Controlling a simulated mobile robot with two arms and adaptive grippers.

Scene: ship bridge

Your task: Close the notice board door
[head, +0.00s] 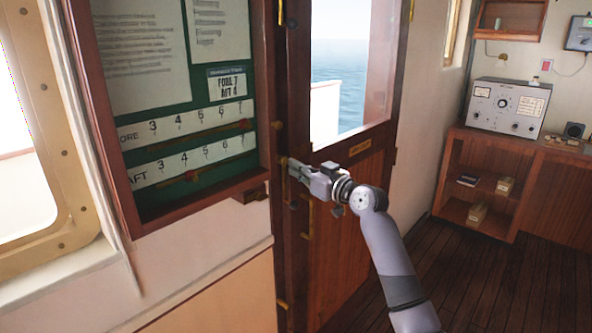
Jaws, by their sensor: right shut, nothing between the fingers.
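The notice board (198,90) hangs on the wall at the left, with a dark wooden frame, green backing, white papers and two number strips marked FORE and AFT. Its glazed door is hard to make out; I cannot tell which part is the door or how far it stands open. My right gripper (291,170) is shut and empty, to the right of the board's lower right corner, in front of a dark wooden upright with brass fittings. I cannot tell whether its tips touch the upright. My left gripper is not in view.
A wooden door (350,225) with a window onto the sea stands behind my right arm. A brass-framed window (55,120) is at far left. A wooden shelf unit (483,165) bearing a grey radio set (508,107) stands at right. The plank floor (470,280) between is clear.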

